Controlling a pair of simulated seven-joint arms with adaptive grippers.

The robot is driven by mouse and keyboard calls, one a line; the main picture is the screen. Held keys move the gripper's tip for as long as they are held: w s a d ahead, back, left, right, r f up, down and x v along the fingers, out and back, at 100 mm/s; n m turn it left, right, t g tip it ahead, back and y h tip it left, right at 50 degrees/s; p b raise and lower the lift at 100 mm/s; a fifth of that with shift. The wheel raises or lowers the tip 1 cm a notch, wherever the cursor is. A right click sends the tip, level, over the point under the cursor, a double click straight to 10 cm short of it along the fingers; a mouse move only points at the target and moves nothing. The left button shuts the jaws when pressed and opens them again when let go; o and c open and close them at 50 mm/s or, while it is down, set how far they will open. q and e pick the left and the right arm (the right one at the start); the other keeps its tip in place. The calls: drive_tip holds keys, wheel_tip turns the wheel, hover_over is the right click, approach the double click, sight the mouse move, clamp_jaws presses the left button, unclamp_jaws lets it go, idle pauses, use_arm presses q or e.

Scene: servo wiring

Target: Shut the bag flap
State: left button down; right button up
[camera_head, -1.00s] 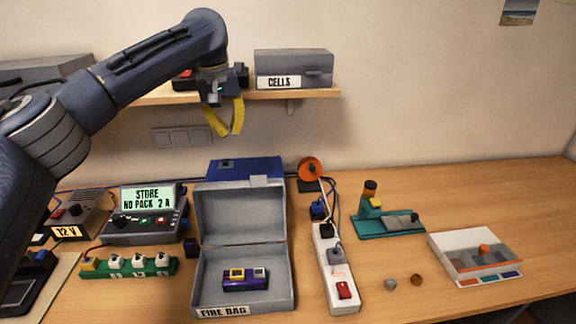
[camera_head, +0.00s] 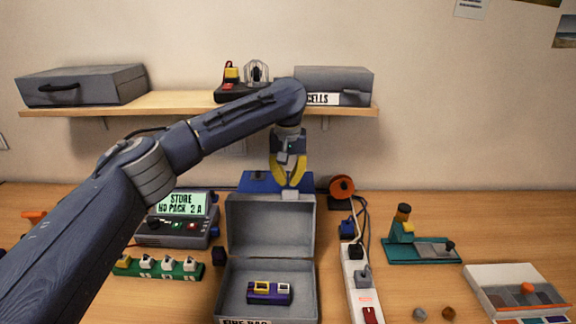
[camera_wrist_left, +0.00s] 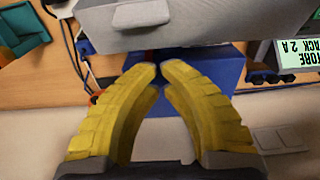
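The grey fire bag (camera_head: 317,302) stands on the bench with its flap (camera_head: 270,222) raised upright at the back. A small pale tab (camera_head: 290,194) sticks out at the flap's top edge. A purple pack (camera_head: 268,292) with yellow and grey tops lies inside. My left gripper (camera_head: 290,185) points down just above the tab, its yellow fingers drawn together with a slim gap at the tips and nothing between them. In the left wrist view, the flap (camera_wrist_left: 215,22) and tab (camera_wrist_left: 141,13) lie just beyond the fingertips (camera_wrist_left: 160,68). My right gripper is not in view.
A blue box (camera_head: 256,182) stands behind the flap. A power strip (camera_head: 352,270) with cables and an orange disc (camera_head: 342,187) are to the right. A charger (camera_head: 180,225) and green strip (camera_head: 160,268) are to the left. The shelf (camera_head: 180,103) holds the CELLS case (camera_head: 345,85).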

use_arm(q)
drive_tip(key=shift+s+a+r, duration=0.15)
drive_tip(key=shift+s+r, duration=0.2)
drive_tip(key=shift+s, duration=0.45)
drive_tip(key=shift+s+a+r, duration=0.1)
drive_tip(key=shift+s+r, duration=0.2)
drive_tip(key=shift+s, duration=0.5)
drive_tip(key=shift+s, duration=0.1)
